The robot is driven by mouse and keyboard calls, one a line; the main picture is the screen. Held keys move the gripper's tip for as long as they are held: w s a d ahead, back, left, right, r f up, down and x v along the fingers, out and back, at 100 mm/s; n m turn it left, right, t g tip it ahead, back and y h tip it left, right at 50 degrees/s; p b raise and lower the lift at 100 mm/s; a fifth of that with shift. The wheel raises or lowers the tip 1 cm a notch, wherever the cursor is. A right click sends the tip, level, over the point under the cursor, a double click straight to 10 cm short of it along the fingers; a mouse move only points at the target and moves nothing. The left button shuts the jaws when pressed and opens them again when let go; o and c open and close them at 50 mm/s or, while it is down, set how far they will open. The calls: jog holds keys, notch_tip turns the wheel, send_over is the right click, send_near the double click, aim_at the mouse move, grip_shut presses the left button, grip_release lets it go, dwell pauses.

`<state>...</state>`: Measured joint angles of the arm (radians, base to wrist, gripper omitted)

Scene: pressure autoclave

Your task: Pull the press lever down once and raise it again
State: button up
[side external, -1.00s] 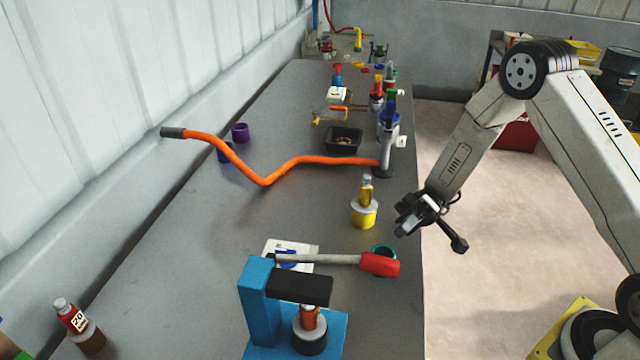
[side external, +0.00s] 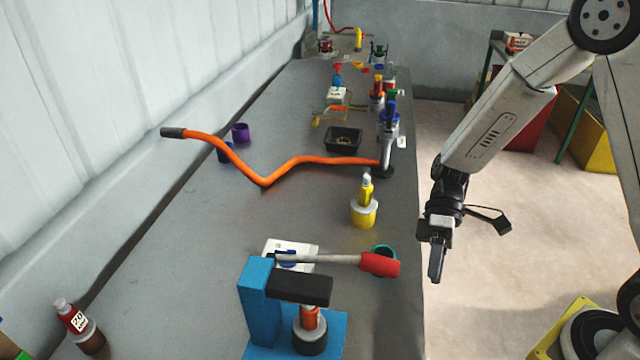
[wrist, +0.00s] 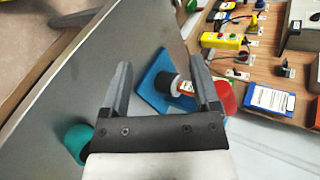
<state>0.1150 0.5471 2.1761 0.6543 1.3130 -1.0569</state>
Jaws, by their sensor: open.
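The blue press (side external: 262,300) stands at the front of the bench with a black press arm (side external: 303,288). Its lever has a grey rod running right, roughly level, to a red handle (side external: 380,264). Below the press arm is an orange bottle (side external: 310,318) in a dark round holder. My gripper (side external: 437,276) is to the right of the red handle, beyond the bench edge, pointing down and touching nothing. In the wrist view my gripper (wrist: 159,65) is open and empty; the red handle (wrist: 226,97) shows beside the right finger and the blue base (wrist: 153,75) between the fingers.
A teal ring or cup (side external: 384,252) sits just behind the red handle. A yellow bottle in a holder (side external: 363,212) and a bent orange hose (side external: 262,178) lie farther back. A white card (side external: 290,248) lies behind the press. Free floor is to the right.

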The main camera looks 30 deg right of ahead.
jog(key=d+m+t+h, duration=0.2)
jog(key=d+t+h, duration=0.1)
jog(key=h, duration=0.1)
jog(key=n+h, duration=0.6)
jog(key=h, duration=0.1)
send_near(371, 255)
notch_tip(371, 255, down, 3)
jog(key=shift+s+d+r, duration=0.15)
jog(key=shift+s+d, duration=0.1)
jog(key=shift+s, duration=0.25)
jog(key=shift+x, duration=3.9)
